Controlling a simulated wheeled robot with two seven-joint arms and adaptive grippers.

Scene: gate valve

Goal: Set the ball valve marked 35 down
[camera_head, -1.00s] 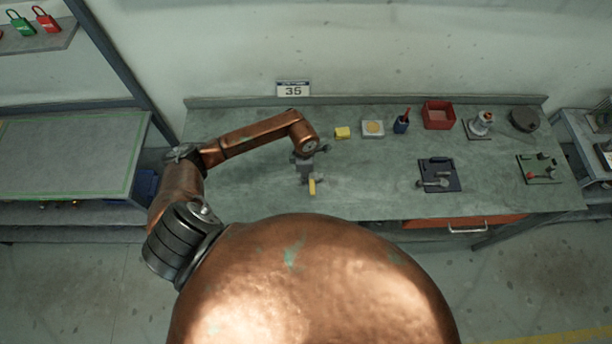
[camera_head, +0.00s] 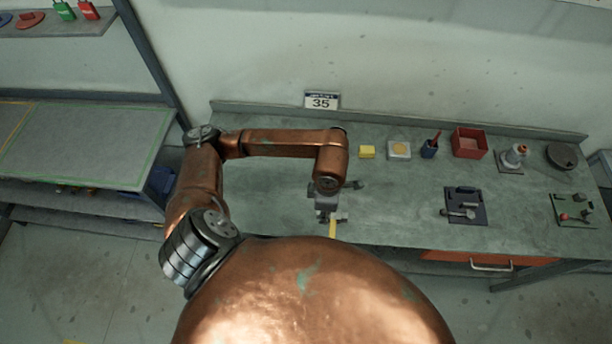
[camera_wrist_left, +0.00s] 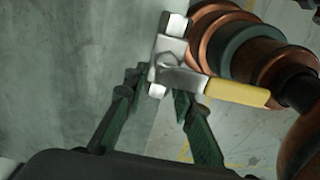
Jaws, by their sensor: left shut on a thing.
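The ball valve (camera_wrist_left: 170,55) is a silver metal body with a yellow lever handle (camera_wrist_left: 238,92). In the left wrist view it sits between the fingertips of my left gripper (camera_wrist_left: 155,95), which is shut on its body. In the head view my left gripper (camera_head: 326,212) holds the valve near the front edge of the workbench (camera_head: 400,220), and the yellow handle (camera_head: 332,230) points towards me. The arm partly hides the valve there. A sign marked 35 (camera_head: 321,101) stands at the back of the bench. My right gripper is not in view.
A dark plate with a fitting (camera_head: 464,206) lies to the right. A green-outlined table (camera_head: 85,145) stands at left.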

